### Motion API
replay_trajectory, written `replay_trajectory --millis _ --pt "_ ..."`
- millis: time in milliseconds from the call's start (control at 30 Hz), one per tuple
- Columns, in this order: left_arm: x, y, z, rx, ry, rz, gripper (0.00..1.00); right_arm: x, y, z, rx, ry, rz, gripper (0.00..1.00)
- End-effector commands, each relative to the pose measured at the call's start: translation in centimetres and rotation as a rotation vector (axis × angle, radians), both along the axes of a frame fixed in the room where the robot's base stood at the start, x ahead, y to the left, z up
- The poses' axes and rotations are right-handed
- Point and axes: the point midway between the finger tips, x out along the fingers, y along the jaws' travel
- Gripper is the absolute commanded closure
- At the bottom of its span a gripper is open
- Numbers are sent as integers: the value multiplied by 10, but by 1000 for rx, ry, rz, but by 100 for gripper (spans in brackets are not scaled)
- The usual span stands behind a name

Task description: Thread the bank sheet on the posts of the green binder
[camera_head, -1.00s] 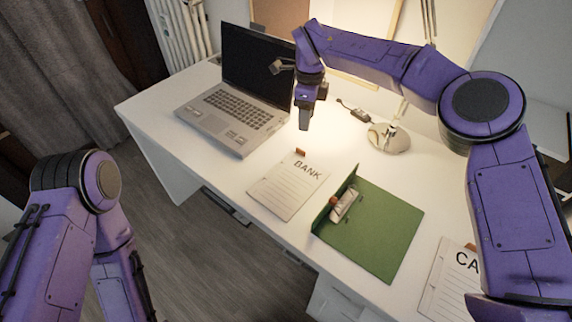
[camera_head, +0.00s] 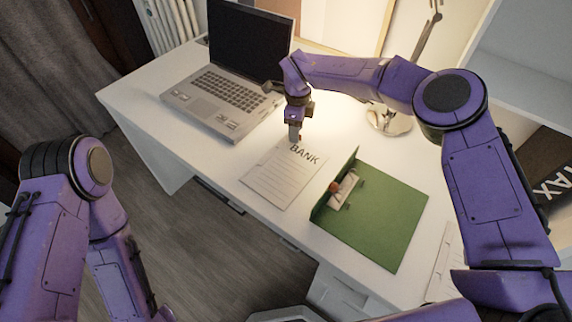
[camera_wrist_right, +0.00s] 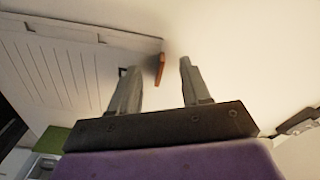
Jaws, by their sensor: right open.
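The bank sheet (camera_head: 279,177) lies flat on the white desk, printed BANK at its top with ruled lines below. Its brown tab (camera_wrist_right: 160,68) shows between the fingers in the right wrist view. The green binder (camera_head: 380,215) lies open to the right of the sheet, with its spine strip and a metal clasp with a reddish knob (camera_head: 334,187) at its left side. My right gripper (camera_head: 296,136) is above the top edge of the sheet. It also shows in the right wrist view (camera_wrist_right: 158,75), open, with fingers either side of the tab. My left gripper is not visible.
A laptop (camera_head: 222,98) stands open left of the sheet. A lamp base (camera_head: 388,120) stands behind the binder. Another sheet (camera_head: 446,262) lies right of the binder, partly behind my arm. Bare desk (camera_head: 225,165) lies between laptop and bank sheet.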

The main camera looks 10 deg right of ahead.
Motion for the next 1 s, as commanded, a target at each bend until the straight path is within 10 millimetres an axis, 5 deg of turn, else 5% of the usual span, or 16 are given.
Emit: replay_trajectory --millis 233,367,400,800,1000 --pt "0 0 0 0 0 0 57 0 1 -3 0 -2 1 56" --pt "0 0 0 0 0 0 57 0 1 -3 1 -1 1 98" --pt "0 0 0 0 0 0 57 0 1 -3 1 -1 1 100" --pt "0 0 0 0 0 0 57 1 0 0 0 -2 1 100" --pt "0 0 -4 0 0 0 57 1 1 38 1 -6 0 100"
